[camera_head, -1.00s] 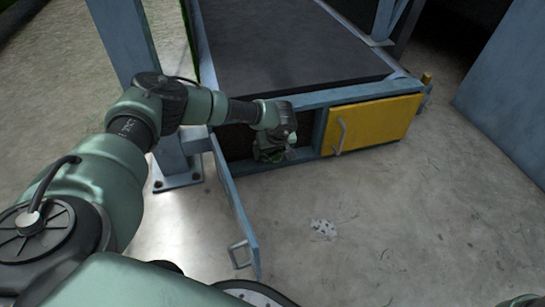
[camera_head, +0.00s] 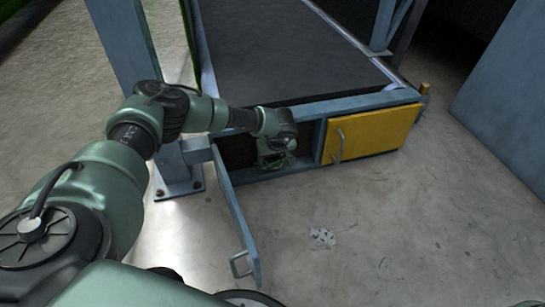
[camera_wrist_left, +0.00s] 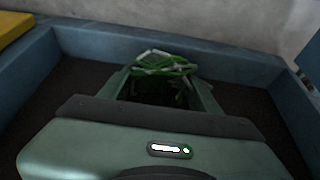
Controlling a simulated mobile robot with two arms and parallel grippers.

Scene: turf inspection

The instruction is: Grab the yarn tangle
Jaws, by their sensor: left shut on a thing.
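The yarn tangle (camera_wrist_left: 163,65) is a loose bundle of green and pale strands, seen in the left wrist view between the fingertips of my left gripper (camera_wrist_left: 165,80). My left gripper is shut on it. In the head view my left gripper (camera_head: 270,163) is at the open compartment (camera_head: 238,150) under the dark belt; the tangle is mostly hidden there. My right gripper is not in view.
A blue door (camera_head: 236,215) with a handle stands swung open on the left of the compartment. A yellow door (camera_head: 372,134) is closed to its right. A speckled scrap (camera_head: 323,236) lies on the bare concrete floor. A blue post (camera_head: 125,45) stands at left.

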